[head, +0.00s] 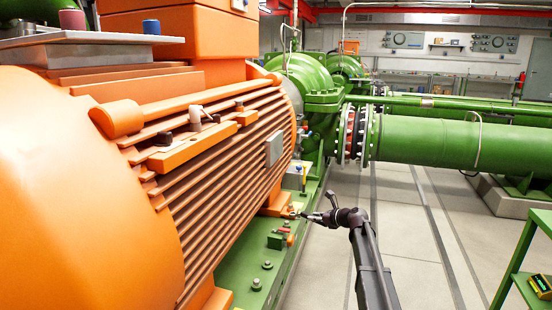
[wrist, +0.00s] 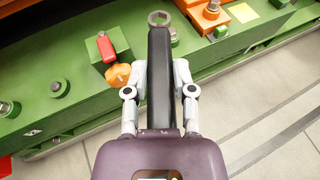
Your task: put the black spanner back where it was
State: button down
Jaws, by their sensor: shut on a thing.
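The black spanner (wrist: 160,95) lies lengthwise between the fingers of my gripper (wrist: 160,72) in the wrist view, with its grey ring end (wrist: 159,18) pointing away from me. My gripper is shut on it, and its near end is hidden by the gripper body. The ring end shows over the green base (wrist: 135,20); I cannot tell whether it touches anything. In the head view my gripper (head: 314,216) is small, beside the green base at the foot of the orange motor (head: 230,150).
A red-handled part (wrist: 106,48) on a green block and an orange knob (wrist: 118,75) are left of the spanner. Bolts (wrist: 59,87) stand on the base, and an orange foot (wrist: 208,16) is at upper right. Open tiled floor (head: 415,230) lies right of the base.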

notch_tip(320, 180, up, 34)
jog(key=p, duration=3.3)
jog(key=shift+f, duration=0.15)
jog(key=s+d+f+m+t+h+b, duration=0.1)
jog(key=s+d+f+b, duration=0.5)
jog(key=s+d, duration=0.3)
jog(key=s+d+f+m+b, duration=0.1)
jog(key=s+d+f+b, duration=0.6)
jog(key=d, duration=1)
jog(key=s, duration=0.3)
jog(key=shift+d+t+h, duration=0.15)
jog(key=shift+t+h, duration=0.25)
jog(key=shift+d+f, duration=0.1)
